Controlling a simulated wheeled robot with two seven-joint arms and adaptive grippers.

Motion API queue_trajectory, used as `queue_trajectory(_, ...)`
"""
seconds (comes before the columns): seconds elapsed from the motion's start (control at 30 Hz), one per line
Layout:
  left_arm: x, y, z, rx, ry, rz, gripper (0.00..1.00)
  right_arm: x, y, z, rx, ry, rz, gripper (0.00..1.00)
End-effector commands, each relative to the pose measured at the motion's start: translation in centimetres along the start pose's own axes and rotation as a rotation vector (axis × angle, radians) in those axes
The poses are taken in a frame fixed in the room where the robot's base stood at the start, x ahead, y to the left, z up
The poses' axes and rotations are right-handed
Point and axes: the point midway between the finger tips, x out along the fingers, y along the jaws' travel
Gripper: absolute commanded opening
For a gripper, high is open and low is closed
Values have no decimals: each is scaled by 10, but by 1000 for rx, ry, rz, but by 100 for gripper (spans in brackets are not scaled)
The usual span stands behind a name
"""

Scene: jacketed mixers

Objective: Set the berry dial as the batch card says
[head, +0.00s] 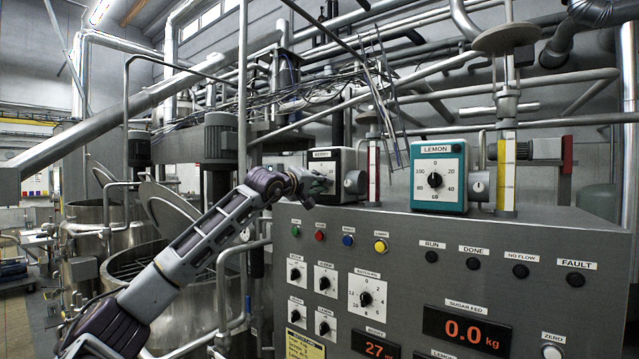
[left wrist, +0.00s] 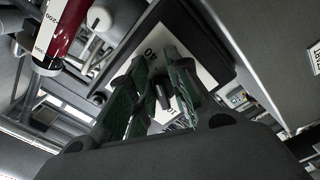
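The berry dial (head: 321,155) is a dark-cased box with a white face on top of the grey console. My left gripper (head: 318,183) is in front of it and hides most of the face and the knob. In the left wrist view the green fingers of my left gripper (left wrist: 160,95) stand apart on either side of the dark knob (left wrist: 162,93), in front of the white face. A gap shows beside the knob, and I see no firm grip. The pointer's setting is hidden. A yellow printed card (head: 304,345) is at the console's lower left; its text is unreadable. My right gripper is out of view.
A teal lemon dial (head: 438,175) stands to the right on the console (head: 560,235). A red sight tube (head: 374,172) stands between the dials, close to my gripper. The console front carries small knobs, coloured buttons, lamps and a display (head: 466,331) reading 0.0 kg.

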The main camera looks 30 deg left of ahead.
Motion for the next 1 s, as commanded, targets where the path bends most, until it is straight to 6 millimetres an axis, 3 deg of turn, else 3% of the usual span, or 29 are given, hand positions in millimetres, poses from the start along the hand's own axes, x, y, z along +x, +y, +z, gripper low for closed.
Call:
queue_trajectory(0.57, -5, 3, -3, -1, 5, 6, 32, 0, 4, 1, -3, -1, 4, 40)
queue_trajectory(1.0, -40, 2, -3, 1, 5, 5, 32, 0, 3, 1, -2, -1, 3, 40)
